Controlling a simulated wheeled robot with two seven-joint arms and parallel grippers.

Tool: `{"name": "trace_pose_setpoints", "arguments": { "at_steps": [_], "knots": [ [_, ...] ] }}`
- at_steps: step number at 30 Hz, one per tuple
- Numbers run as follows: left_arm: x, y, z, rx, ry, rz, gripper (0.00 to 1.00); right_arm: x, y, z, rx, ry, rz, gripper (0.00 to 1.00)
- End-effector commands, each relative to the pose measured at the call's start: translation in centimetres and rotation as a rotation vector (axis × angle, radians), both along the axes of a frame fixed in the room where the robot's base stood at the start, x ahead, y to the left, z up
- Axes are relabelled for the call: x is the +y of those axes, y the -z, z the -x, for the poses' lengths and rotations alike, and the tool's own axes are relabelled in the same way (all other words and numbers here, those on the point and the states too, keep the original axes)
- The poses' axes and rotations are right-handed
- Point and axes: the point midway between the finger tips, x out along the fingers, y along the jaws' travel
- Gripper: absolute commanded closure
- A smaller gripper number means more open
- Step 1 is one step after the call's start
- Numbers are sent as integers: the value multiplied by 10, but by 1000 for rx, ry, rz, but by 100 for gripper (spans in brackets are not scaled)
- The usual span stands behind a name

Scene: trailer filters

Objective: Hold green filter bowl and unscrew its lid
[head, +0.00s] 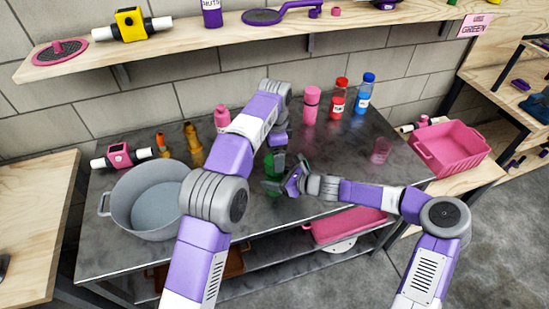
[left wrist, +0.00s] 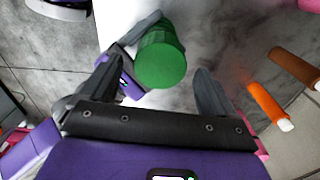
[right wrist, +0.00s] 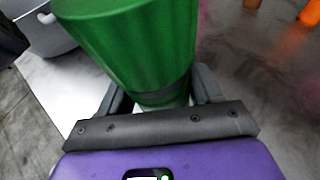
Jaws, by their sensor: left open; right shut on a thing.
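The green filter bowl (head: 273,175) stands on the dark metal table, partly hidden by my arms. In the right wrist view its ribbed green body (right wrist: 145,45) rises between the fingers, with a dark band low on it. My right gripper (head: 288,183) is shut on it from the right side. My left gripper (head: 276,150) is above the filter, pointing down and open. In the left wrist view the flat round green top (left wrist: 161,65) lies beyond the open left fingers (left wrist: 155,88), nearer the left finger. I cannot tell whether they touch.
A grey pot (head: 150,205) stands left of the filter. Orange bottles (head: 193,145), a pink bottle (head: 311,105) and red- and blue-capped bottles (head: 365,92) stand along the back. Table right of centre is fairly clear.

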Motion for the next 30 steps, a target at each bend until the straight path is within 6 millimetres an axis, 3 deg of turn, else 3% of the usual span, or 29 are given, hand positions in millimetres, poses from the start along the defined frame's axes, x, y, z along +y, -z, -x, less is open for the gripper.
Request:
{"name": "trace_pose_setpoints", "arguments": {
  "at_steps": [7,21,30],
  "knots": [
    [-2,-5,0,3,158,0,13,0,0,0,-1,0,-1,100],
    [-2,-30,0,4,956,2,13,0,0,0,0,-1,-1,100],
    [0,-29,0,5,1096,1,13,0,0,0,0,-1,-1,100]
  ]
}}
